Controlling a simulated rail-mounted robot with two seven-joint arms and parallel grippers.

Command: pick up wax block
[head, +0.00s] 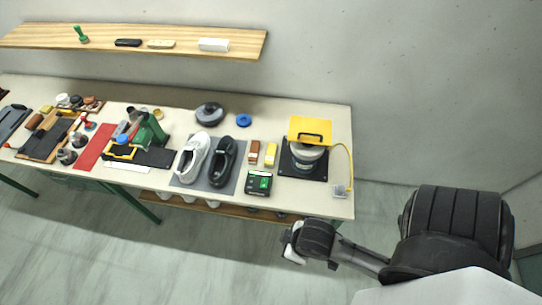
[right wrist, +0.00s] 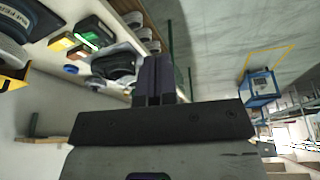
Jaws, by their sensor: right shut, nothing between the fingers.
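Two small blocks stand side by side on the bench, right of the shoes: an orange-brown block (head: 254,153) and a yellow block (head: 270,154). I cannot tell for sure which is the wax block. In the right wrist view a yellow block (right wrist: 62,44) and an orange one (right wrist: 80,52) show at the upper left, beside the device with a green display. My right gripper (right wrist: 155,80) is shut and empty. In the head view it (head: 288,247) is low in front of the bench, apart from the blocks. My left gripper is not in view.
A black device with a green display (head: 259,183) stands in front of the blocks. A yellow-topped machine (head: 309,130) is to their right. White (head: 193,158) and black (head: 222,161) shoes lie on a grey mat to the left. The wall shelf (head: 190,39) holds small items.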

